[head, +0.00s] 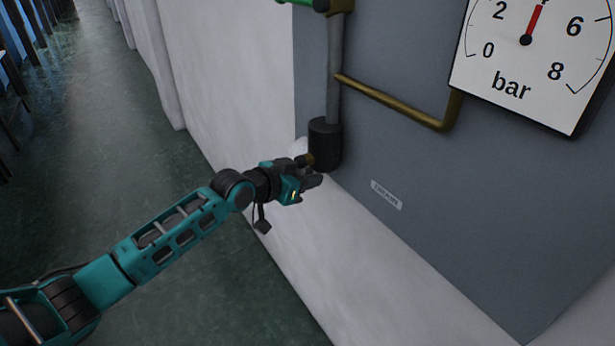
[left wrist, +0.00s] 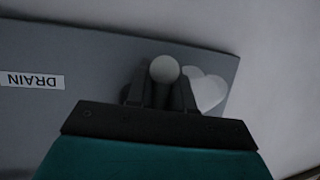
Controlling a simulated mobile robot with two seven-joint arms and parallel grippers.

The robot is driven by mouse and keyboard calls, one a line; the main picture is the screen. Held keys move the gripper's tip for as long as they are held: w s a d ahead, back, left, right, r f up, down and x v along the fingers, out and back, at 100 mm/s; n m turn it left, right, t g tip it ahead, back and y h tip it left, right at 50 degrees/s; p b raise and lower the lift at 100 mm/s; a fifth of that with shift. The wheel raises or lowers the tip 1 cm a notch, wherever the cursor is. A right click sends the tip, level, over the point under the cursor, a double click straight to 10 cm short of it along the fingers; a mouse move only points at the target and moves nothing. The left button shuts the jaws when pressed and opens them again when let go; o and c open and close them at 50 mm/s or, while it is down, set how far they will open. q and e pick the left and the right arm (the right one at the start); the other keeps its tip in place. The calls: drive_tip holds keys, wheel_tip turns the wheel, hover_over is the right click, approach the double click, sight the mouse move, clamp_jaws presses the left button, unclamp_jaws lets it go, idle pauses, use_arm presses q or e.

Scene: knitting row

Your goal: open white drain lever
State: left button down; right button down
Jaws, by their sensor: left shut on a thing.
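My left gripper (head: 313,178) is at the foot of the black cylinder (head: 325,145) on the grey panel, by a short brass stub. A small white part, likely the drain lever (head: 300,146), shows just behind the gripper, mostly hidden. In the left wrist view, a round white end (left wrist: 164,69) sits at my left gripper's dark fingers (left wrist: 160,96), which are shut on it. A pale heart-shaped piece (left wrist: 207,91) lies just to their right. The lever's full shape and angle are hidden. My right gripper is in neither view.
The DRAIN label (head: 386,195) is on the grey panel (head: 430,170), right of the gripper. A brass pipe (head: 395,103) runs above it, and a pressure gauge (head: 520,75) is at the upper right. A green handle (head: 303,3) is at the top. Floor (head: 130,180) is clear at left.

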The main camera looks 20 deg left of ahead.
use_arm(q)
drive_tip(key=c, duration=1.3)
unclamp_jaws()
drive_tip(key=shift+s+f, duration=0.2)
drive_tip(key=shift+f, duration=0.25)
drive_tip(key=shift+o, duration=0.9)
drive_tip(key=shift+w+r, duration=0.1)
drive_tip(key=shift+r, duration=0.1)
drive_tip(key=shift+s+a+r, duration=0.25)
drive_tip(key=shift+s+r, duration=0.05)
drive_tip(key=shift+s, duration=0.05)
drive_tip(key=p+v, duration=0.1)
drive_tip(key=v, duration=1.1)
drive_tip(key=shift+p, duration=0.4)
drive_tip(key=shift+f, duration=0.1)
